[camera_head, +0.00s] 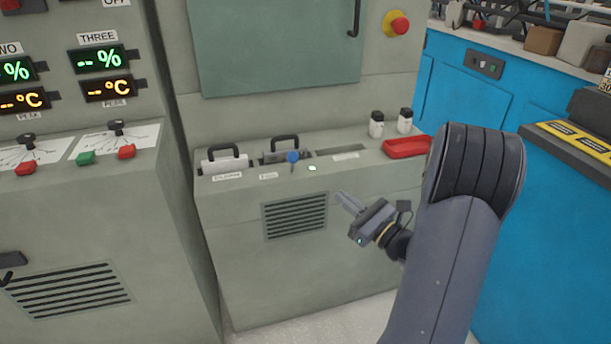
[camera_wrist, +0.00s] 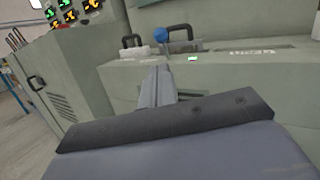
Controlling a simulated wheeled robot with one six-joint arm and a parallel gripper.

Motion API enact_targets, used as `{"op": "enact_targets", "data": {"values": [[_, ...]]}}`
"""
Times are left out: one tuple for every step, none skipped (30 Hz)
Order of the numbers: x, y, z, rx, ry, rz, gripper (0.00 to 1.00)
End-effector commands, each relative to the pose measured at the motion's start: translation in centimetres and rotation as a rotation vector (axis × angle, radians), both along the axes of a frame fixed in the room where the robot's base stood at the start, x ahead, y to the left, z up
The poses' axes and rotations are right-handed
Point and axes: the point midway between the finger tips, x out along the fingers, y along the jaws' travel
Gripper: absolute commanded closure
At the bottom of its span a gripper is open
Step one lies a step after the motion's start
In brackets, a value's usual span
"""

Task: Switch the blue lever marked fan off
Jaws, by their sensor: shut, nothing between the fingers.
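The blue lever (camera_head: 292,157) is a small round blue knob on a short stem at the front edge of the grey cabinet's ledge. A green light (camera_head: 312,168) glows just right of it, and a small white label (camera_head: 268,176) sits to its left, too small to read. My gripper (camera_head: 341,198) is shut and empty, in front of the cabinet, right of and lower than the lever, and apart from it in the picture. In the wrist view the blue lever (camera_wrist: 166,34) shows beyond the fingertips (camera_wrist: 160,68), slightly above them.
Two black-handled blocks (camera_head: 225,158) stand on the ledge left of and behind the lever. A red tray (camera_head: 406,147) and two small bottles (camera_head: 377,124) stand to the right. A vent grille (camera_head: 296,217) is below. The space before the cabinet front is clear.

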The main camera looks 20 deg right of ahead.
Motion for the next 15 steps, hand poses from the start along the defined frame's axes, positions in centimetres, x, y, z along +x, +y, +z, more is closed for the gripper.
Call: {"op": "enact_targets", "data": {"values": [[0.0,-0.2,-0.1,0.004,-0.001,-0.004,1.0],[0.0,-0.2,-0.1,0.004,-0.002,-0.006,1.0],[0.0,-0.2,0.0,0.004,-0.002,-0.006,1.0],[0.0,-0.2,0.0,0.004,-0.002,-0.005,1.0],[0.0,-0.2,0.0,0.004,-0.001,-0.005,1.0],[0.0,-0.1,0.0,0.003,-0.001,-0.005,1.0],[0.0,-0.1,0.0,0.003,-0.001,-0.004,1.0],[0.0,-0.1,0.0,0.003,-0.001,-0.004,1.0],[0.0,-0.1,0.0,0.003,-0.001,-0.004,1.0],[0.1,-0.1,0.0,0.003,-0.001,-0.004,1.0],[0.1,-0.1,0.0,0.003,-0.001,-0.004,1.0],[0.3,0.0,0.1,0.001,-0.002,-0.003,1.0],[0.5,0.1,0.1,0.001,-0.002,-0.003,1.0],[0.7,0.2,0.1,0.002,-0.003,-0.002,1.0],[1.1,0.5,0.2,0.0,-0.002,0.0,1.0]]}}
